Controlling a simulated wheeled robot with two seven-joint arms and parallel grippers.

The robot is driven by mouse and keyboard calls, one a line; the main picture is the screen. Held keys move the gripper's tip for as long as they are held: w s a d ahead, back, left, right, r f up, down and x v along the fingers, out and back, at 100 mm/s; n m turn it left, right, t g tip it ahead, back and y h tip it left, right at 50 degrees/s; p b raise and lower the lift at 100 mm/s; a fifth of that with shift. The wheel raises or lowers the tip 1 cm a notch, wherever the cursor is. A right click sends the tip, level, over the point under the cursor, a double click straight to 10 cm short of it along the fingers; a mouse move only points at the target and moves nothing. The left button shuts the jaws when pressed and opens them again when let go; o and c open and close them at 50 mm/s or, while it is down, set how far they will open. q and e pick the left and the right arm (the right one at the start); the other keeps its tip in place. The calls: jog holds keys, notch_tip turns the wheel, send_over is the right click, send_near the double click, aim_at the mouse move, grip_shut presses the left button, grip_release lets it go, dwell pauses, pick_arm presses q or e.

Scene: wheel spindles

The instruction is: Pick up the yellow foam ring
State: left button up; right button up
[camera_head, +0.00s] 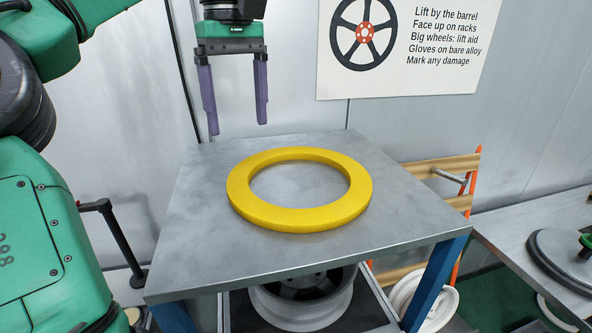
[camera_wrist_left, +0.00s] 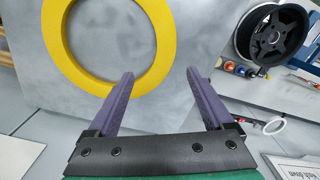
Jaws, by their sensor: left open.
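The yellow foam ring (camera_head: 300,218) lies flat on the grey metal table (camera_head: 330,260), near its middle. My left gripper (camera_head: 237,128) is open and empty, with its two purple fingers pointing down. It hangs above the far left part of the table, behind the ring and apart from it. In the left wrist view the ring (camera_wrist_left: 153,75) shows beyond the fingertips (camera_wrist_left: 160,74), at the upper left. My right gripper is not in view.
A wheel rim (camera_head: 303,305) sits beneath the table. A wooden rack with orange uprights (camera_head: 470,190) stands behind the table's right side. Another bench (camera_head: 530,225) at right holds a dark disc (camera_head: 568,258). A sign (camera_head: 400,45) hangs on the back wall. The tabletop around the ring is clear.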

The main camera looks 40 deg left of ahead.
pick_arm(q)
jog(key=b, duration=0.3)
send_over(243, 198)
jog(key=d, duration=0.1)
jog(key=f, duration=0.5)
jog(key=shift+s+d+f, duration=0.15)
jog(key=shift+s+f, duration=0.25)
jog(key=f, duration=0.1)
jog(key=w+a+f, duration=0.1)
jog(key=f, duration=0.2)
jog(key=shift+w+a, duration=0.15)
jog(key=shift+a, duration=0.2)
notch_tip(243, 198, down, 3)
jog(key=shift+r, duration=0.2)
jog(key=shift+s+d, duration=0.3)
jog(key=shift+s, duration=0.05)
jog(key=shift+c, duration=1.2)
jog(key=c, duration=1)
grip_shut()
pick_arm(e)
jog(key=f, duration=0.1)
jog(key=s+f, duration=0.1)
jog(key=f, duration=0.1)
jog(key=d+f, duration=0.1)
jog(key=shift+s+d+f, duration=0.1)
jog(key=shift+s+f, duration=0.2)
